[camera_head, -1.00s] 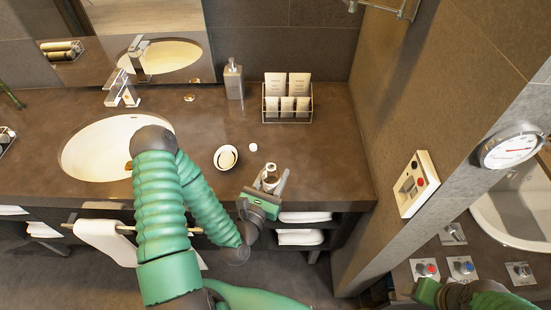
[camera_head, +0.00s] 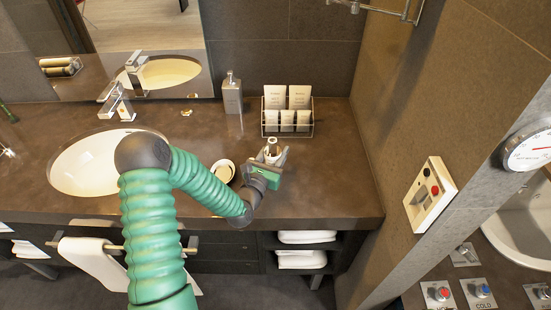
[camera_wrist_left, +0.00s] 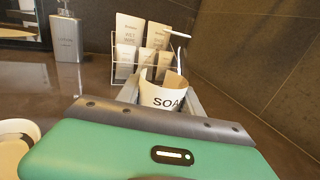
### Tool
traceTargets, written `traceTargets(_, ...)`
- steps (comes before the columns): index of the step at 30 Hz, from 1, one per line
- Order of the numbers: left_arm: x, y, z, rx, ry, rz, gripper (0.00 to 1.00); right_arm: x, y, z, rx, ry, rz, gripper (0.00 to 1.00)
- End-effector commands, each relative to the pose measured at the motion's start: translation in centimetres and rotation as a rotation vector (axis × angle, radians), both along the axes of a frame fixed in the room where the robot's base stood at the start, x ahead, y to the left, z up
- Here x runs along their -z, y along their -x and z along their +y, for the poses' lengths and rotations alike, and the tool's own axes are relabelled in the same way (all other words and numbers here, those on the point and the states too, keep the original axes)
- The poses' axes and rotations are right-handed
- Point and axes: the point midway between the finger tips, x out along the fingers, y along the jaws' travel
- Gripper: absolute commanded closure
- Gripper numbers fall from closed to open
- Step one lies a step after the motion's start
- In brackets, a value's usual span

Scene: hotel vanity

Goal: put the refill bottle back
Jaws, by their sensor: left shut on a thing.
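The bottle looks roughly upright in the wrist view. Its lower part is hidden behind the gripper, so I cannot tell whether it touches the counter. My right gripper is not in view.
A wire rack (camera_head: 287,130) of cards and small tubes stands behind the bottle. A round white dish (camera_head: 222,171) is just left of my gripper. The counter (camera_head: 340,180) is clear to the right, up to the wall.

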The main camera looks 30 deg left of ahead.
Motion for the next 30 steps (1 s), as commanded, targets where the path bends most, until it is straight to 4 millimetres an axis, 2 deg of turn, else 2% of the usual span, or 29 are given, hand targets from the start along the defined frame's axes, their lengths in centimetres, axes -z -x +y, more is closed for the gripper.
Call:
traceTargets(2,0.5,-0.3,0.1,0.000,0.000,0.000,1.00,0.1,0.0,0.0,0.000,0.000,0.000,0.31)
traceTargets(8,3.5,-0.3,0.1,0.001,0.000,0.001,1.00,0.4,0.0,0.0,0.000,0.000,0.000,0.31)
traceTargets(16,3.7,-0.2,0.2,0.000,0.000,-0.001,1.00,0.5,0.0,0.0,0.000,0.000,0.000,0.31)
traceTargets(17,3.7,-0.2,0.2,0.000,0.000,0.000,0.54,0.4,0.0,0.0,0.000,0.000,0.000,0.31)
traceTargets(18,3.7,-0.2,0.2,0.000,0.000,0.000,0.49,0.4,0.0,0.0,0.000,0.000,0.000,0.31)
traceTargets(21,3.7,-0.2,0.2,0.000,0.000,0.000,0.36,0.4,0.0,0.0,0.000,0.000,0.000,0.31)
traceTargets(30,3.5,-0.2,0.2,0.000,-0.001,0.000,0.35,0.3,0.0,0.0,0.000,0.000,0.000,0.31)
